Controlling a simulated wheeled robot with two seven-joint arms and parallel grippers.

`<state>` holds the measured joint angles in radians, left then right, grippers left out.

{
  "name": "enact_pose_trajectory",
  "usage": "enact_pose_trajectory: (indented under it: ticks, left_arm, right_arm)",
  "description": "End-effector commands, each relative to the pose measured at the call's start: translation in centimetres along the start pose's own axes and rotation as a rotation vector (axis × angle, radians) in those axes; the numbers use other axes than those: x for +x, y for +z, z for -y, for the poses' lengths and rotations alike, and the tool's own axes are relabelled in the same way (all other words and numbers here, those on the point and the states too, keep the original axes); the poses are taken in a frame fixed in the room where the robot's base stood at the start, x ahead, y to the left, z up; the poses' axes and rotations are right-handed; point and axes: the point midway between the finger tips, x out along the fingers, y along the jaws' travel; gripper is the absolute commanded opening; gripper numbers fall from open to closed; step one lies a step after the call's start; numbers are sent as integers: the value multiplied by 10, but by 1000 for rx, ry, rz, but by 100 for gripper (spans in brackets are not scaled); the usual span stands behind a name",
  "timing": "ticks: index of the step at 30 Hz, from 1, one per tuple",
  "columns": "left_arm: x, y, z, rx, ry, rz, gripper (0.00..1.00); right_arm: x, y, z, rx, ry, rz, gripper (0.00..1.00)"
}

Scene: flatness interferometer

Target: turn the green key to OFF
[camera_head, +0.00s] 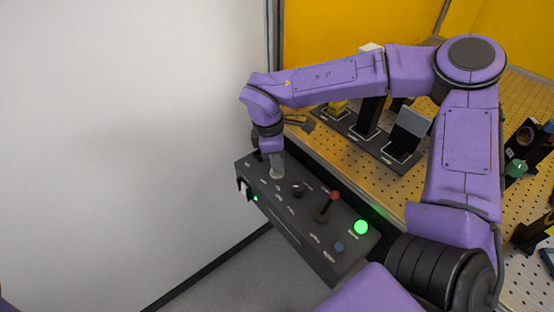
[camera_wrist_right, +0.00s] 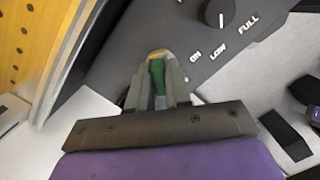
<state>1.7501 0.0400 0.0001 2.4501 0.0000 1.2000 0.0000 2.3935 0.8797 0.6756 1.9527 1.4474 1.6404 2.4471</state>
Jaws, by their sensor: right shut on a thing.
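The green key (camera_wrist_right: 157,75) sits in its round lock on the dark control panel in the right wrist view. My right gripper (camera_wrist_right: 158,85) is shut on the key, one finger on each side. The white word ON shows on the panel just right of the lock; no OFF mark can be read. In the head view my right gripper (camera_head: 276,172) reaches down onto the far left part of the control panel (camera_head: 305,238), and the key is hidden there. My left gripper is not in view.
Near the key is a black knob (camera_wrist_right: 219,14) marked LOW and FULL. Along the panel stand a red-topped lever (camera_head: 334,197), a lit green button (camera_head: 361,227) and a blue button (camera_head: 339,246). A perforated optical table (camera_head: 330,150) with mounted parts lies behind.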

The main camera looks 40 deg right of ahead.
Motion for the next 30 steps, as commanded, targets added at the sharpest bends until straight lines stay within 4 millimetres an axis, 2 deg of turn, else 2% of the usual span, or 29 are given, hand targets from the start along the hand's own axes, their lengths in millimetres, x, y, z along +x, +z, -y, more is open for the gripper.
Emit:
enact_pose_trajectory:
  ticks: [7, 20, 30]
  left_arm:
    - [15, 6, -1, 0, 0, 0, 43]
    - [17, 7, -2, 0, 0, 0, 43]
    - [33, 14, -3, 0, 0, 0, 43]
  right_arm:
    - [3, -1, 0, 110, -17, -1, 0]
    - [1, 0, 0, 155, -24, 0, 0]
    - [4, 0, 0, 271, -42, 0, 0]
